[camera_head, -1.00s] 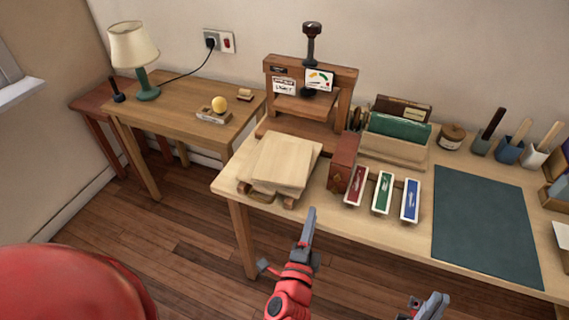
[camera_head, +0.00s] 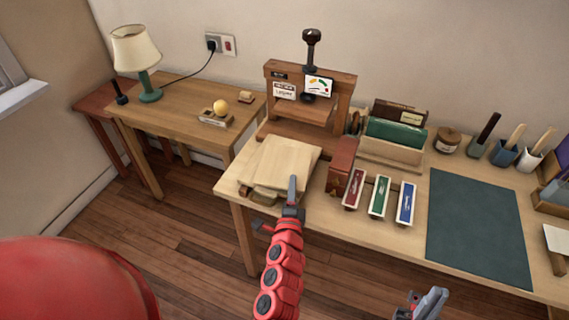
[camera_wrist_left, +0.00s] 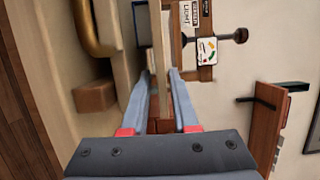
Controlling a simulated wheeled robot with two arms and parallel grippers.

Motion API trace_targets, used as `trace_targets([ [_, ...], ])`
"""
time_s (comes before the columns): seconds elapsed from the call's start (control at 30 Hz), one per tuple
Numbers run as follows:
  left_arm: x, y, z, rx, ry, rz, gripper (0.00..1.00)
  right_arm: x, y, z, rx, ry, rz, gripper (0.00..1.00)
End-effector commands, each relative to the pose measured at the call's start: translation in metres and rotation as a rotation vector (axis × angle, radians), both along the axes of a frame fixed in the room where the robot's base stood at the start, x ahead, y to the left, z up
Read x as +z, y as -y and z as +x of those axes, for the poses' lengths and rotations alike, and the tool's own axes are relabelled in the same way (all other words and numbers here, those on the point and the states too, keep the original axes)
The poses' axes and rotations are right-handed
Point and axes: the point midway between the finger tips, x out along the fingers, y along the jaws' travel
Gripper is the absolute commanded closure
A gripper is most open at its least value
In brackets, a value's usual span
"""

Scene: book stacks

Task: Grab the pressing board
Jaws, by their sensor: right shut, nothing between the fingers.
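The pressing board appears to be the pale wooden board (camera_head: 284,160) on top of a low stack at the left end of the workbench, lying slightly askew over a second pale board. My left gripper (camera_head: 292,185) is at the front right corner of the stack. In the left wrist view its two fingers (camera_wrist_left: 161,90) are apart, and the edge of a pale board (camera_wrist_left: 156,45) shows between and beyond them. I cannot tell whether a finger touches it. My right gripper (camera_head: 430,303) is shut and empty, low in front of the bench.
A wooden screw press (camera_head: 347,95) stands behind the boards. A brown block (camera_head: 341,160) and red, green and blue trays (camera_head: 380,197) stand to the right. A dark mat (camera_head: 478,225) lies further right. A side table (camera_head: 170,100) with a lamp is at left.

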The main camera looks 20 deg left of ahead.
Motion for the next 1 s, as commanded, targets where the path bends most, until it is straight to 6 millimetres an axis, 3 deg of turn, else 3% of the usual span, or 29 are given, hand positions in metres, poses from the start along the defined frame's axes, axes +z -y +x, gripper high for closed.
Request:
trace_targets([
  [0.4, 0.002, -0.012, 0.048, 0.001, -0.002, -0.001, 0.72, 0.005, 0.000, 0.000, 0.000, 0.000, 0.000, 1.00],
  [0.67, 0.002, -0.013, 0.052, 0.000, -0.002, -0.001, 0.72, 0.005, 0.000, 0.000, 0.000, 0.000, 0.000, 1.00],
  [0.7, 0.002, -0.013, 0.052, 0.000, -0.002, -0.001, 0.74, 0.005, 0.000, 0.000, 0.000, 0.000, 0.000, 1.00],
  [0.83, 0.002, -0.013, 0.052, 0.000, -0.002, -0.001, 0.98, 0.005, 0.000, 0.000, 0.000, 0.000, 0.000, 1.00],
  [1.0, 0.002, -0.013, 0.052, 0.000, -0.002, -0.001, 1.00, 0.005, 0.000, 0.000, 0.000, 0.000, 0.000, 1.00],
])
